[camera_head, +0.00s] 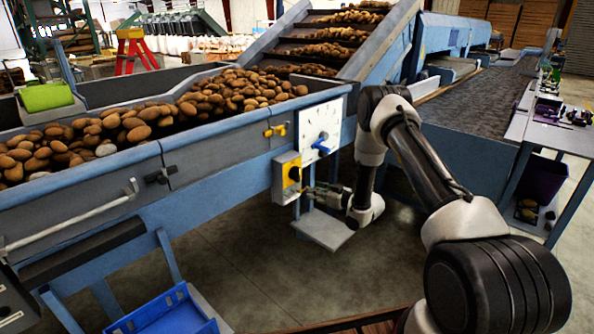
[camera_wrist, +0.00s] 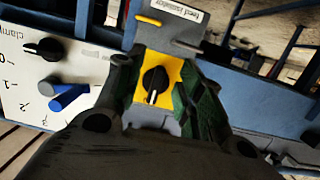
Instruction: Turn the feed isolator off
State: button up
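The feed isolator is a grey box with a yellow face (camera_head: 294,174) on the side of the blue machine. In the wrist view its black rotary knob (camera_wrist: 155,80) sits on the yellow plate (camera_wrist: 172,72), with its white mark toward the bottom of the picture. A label above (camera_wrist: 178,10) reads "feed isolator". My gripper (camera_head: 310,190) is in front of the box. In the wrist view its fingers (camera_wrist: 160,84) are apart, one on each side of the yellow plate, with a gap to the knob. Whether the fingertips touch the box cannot be told.
A white dial panel (camera_head: 320,125) with a blue handle (camera_head: 321,146) is just above right of the isolator. A yellow handle (camera_head: 275,131) is above it. A grey plate (camera_head: 322,229) sticks out below. A blue crate (camera_head: 168,314) stands front left.

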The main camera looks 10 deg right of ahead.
aim_at(299, 174)
jog(key=shift+t+y, duration=0.8)
jog(key=shift+y, duration=0.1)
jog(key=w+a+r, duration=0.1)
jog(key=w, duration=0.1)
jog(key=w+a+r, duration=0.3)
jog(key=w+a, duration=0.1)
jog(key=shift+w+a+r, duration=0.2)
jog(key=shift+c, duration=0.3)
grip_shut()
